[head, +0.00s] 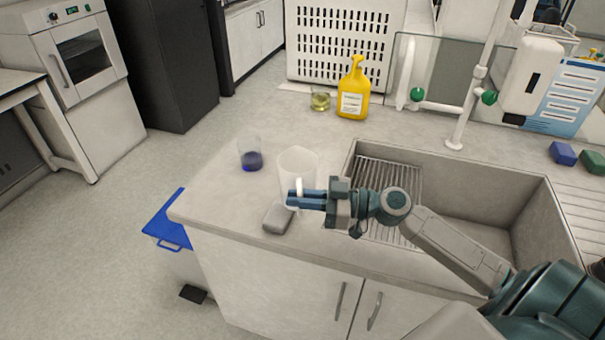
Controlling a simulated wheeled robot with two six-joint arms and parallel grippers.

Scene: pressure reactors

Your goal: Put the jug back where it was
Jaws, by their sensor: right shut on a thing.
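The jug (297,166) is a clear, whitish vessel at the left of the sink, on or just above the grey counter; I cannot tell whether its base touches. Its handle faces me. My right gripper (294,199) comes in from the right and is shut on the jug's handle. The jug looks upright. My left gripper does not show.
A beaker with blue liquid (250,157) stands left of the jug. A grey block (278,218) lies in front of it. The sink (480,205) is to the right. A yellow bottle (354,90) and a small beaker (320,101) stand behind.

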